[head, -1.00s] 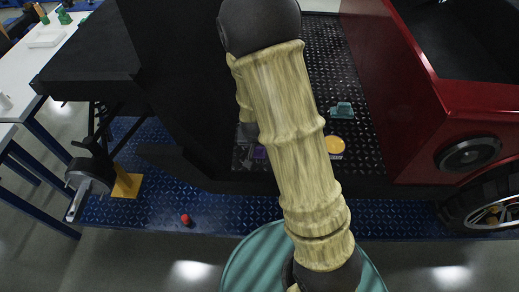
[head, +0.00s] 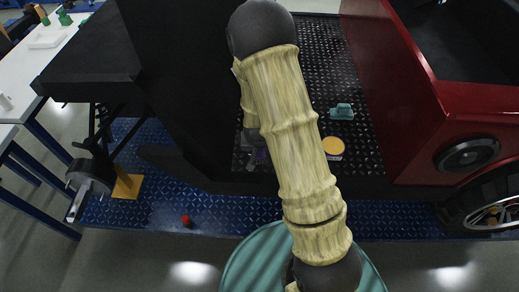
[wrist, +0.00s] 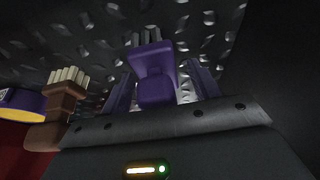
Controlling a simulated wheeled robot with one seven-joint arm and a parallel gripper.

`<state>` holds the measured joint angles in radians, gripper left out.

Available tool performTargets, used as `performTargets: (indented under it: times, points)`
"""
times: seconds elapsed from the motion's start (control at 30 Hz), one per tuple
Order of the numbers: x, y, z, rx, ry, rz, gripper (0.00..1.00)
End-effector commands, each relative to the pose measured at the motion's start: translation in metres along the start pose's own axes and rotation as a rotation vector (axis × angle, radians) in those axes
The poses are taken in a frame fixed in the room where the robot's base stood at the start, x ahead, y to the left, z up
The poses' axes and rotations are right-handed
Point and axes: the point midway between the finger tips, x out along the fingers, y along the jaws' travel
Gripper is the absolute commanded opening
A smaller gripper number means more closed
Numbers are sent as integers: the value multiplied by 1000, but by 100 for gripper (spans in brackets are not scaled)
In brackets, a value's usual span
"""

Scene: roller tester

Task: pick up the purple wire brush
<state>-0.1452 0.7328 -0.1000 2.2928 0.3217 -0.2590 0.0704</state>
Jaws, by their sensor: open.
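My gripper (wrist: 159,70) is open, with one finger on each side of the brush. I cannot tell whether either finger touches it. In the head view my arm hides most of this spot; only a small purple patch (head: 262,155) shows beside the arm, too small to name surely.
A brown brush (wrist: 62,98) with pale bristles and a yellow-and-purple round thing (wrist: 22,102) lie left in the wrist view. In the head view, a teal object (head: 342,112) and yellow disc (head: 333,146) lie right of my arm. A red car body (head: 430,120) stands right.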

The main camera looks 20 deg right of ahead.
Motion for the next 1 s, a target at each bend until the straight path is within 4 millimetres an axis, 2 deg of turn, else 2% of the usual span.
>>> performTargets:
  times: [0.37,0.6,1.0]
  points:
    - [0,0,0,0,0,1,60]
    - [0,0,0,0,-1,1,13]
    - [-7,0,-3,0,1,1,11]
